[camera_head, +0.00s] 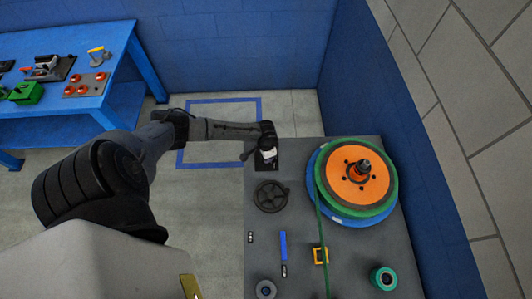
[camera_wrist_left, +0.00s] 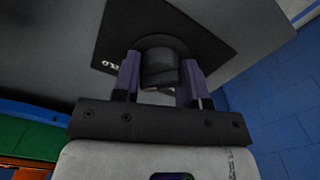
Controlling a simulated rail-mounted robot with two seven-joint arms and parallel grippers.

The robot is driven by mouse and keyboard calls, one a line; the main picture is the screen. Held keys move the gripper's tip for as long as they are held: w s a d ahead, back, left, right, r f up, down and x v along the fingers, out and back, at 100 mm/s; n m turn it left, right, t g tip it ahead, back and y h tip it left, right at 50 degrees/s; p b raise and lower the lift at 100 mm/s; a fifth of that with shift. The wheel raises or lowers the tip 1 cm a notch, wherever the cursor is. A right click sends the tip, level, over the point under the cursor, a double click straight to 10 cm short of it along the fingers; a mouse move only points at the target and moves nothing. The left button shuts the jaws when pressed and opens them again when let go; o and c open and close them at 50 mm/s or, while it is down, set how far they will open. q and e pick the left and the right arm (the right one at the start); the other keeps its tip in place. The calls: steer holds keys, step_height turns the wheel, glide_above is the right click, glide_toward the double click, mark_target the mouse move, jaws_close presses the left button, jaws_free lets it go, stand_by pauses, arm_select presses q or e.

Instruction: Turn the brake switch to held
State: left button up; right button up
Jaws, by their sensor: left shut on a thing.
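The brake switch is a round dark knob (camera_wrist_left: 158,68) on a black square plate (camera_wrist_left: 200,38) in the left wrist view. White lettering on the plate is partly hidden beside the knob; only its last letters show. My left gripper (camera_wrist_left: 160,80) has one finger on each side of the knob and is shut on it. In the head view the black plate (camera_head: 262,164) lies at the far left corner of the grey panel, and my left wrist covers the knob. I cannot read which position the knob points to. My right gripper is in neither view.
A blue bench (camera_head: 120,50) with parts stands at the upper left. Blue walls close off the back and right.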

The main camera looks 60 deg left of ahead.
arm_select(q)
steer(key=shift+m, duration=0.9)
steer(key=o, duration=0.9)
